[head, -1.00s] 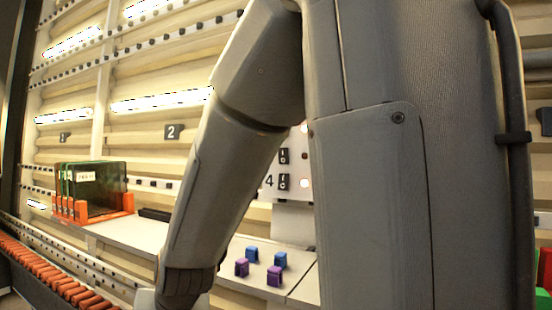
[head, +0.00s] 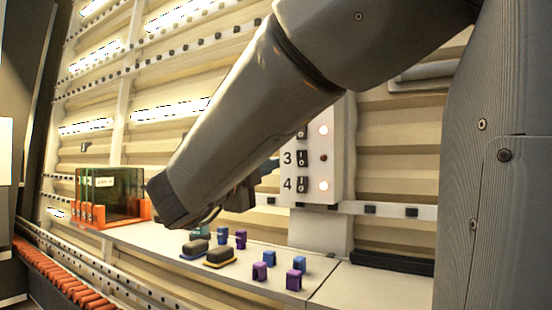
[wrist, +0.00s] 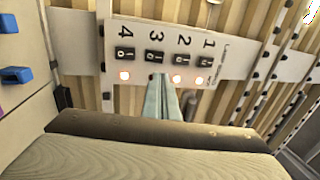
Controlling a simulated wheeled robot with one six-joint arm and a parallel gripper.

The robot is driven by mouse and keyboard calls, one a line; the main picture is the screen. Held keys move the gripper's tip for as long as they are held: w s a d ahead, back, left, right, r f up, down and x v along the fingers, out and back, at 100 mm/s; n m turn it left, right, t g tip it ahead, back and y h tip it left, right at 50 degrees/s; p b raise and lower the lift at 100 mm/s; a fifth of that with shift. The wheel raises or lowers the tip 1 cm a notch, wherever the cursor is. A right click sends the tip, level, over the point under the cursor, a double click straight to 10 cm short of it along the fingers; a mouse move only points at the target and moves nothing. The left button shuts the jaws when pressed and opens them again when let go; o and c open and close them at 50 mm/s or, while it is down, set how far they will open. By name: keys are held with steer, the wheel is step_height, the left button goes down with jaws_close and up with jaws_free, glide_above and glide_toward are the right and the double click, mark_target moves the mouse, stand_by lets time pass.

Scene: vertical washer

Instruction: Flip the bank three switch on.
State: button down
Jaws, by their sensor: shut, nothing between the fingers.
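The switch panel (head: 333,189) is a pale box on the wall with numbered rocker switches. The bank three switch (head: 302,158) sits beside the label 3, and its indicator (head: 323,158) is dark. In the wrist view the panel appears turned over, with the bank three switch (wrist: 154,57) between 2 and 4. The lights by 1, 2 and 4 glow. My gripper (wrist: 161,77) is shut and empty, its pale teal fingertips showing just below switch three. I cannot tell whether they touch the panel. In the head view my gripper (head: 271,166) is left of the panel, partly hidden by my arm.
A white shelf (head: 375,290) runs below the panel. Several blue and purple clips (head: 295,280) and two dark sponge-like blocks (head: 219,254) lie on it. An orange rack with dark green plates (head: 122,195) stands at the left. Orange rollers (head: 55,275) run along the lower left.

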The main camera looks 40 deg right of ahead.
steer(key=shift+d, duration=0.1)
steer(key=p, duration=0.5)
glide_toward(302, 153)
steer(key=x, duration=0.5)
steer(key=shift+w+d+r, duration=0.1)
steer(key=shift+d, duration=0.05)
steer(key=shift+w+d, duration=0.25)
steer(key=shift+d, duration=0.25)
steer(key=shift+p, duration=0.3)
